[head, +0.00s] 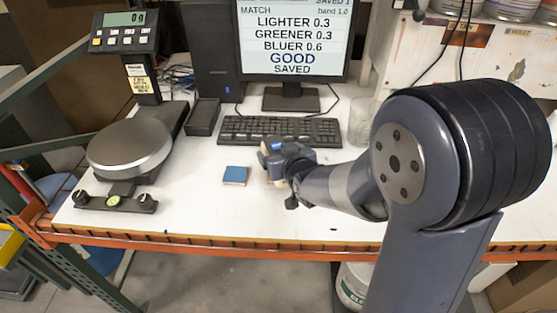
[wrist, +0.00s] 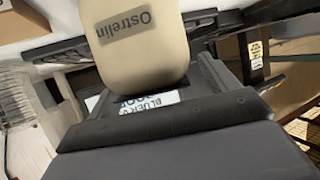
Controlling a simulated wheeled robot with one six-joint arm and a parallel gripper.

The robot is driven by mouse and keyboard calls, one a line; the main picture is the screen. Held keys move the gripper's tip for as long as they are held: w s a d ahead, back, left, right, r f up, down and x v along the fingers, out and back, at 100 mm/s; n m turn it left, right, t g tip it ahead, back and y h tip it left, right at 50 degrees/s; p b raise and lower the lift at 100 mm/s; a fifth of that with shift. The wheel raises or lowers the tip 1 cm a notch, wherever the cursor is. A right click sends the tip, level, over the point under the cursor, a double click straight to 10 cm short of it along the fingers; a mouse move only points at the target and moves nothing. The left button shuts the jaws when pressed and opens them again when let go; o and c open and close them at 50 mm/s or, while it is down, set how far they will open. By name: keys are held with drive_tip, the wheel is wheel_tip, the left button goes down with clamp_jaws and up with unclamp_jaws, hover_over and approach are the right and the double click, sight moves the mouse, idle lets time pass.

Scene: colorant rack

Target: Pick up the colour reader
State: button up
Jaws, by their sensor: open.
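The colour reader (wrist: 135,45) looks like a beige rounded device marked "Ostrelin" and fills the top middle of the wrist view. In the head view only a small beige part (head: 274,170) shows beside my gripper (head: 277,160), and the rest is hidden behind the jaws. My gripper is open and low over the white bench, with the reader in front of and seemingly between its dark fingers. I cannot tell whether either finger touches it.
A blue square card (head: 235,176) lies just left of my gripper. A keyboard (head: 280,131) and monitor (head: 290,98) stand behind, and a clear beaker (head: 360,122) stands right of the keyboard. A scale (head: 130,150) is at left. The bench front is mostly clear.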

drive_tip(key=c, duration=1.5)
drive_tip(key=shift+r, duration=0.1)
drive_tip(key=shift+c, duration=0.8)
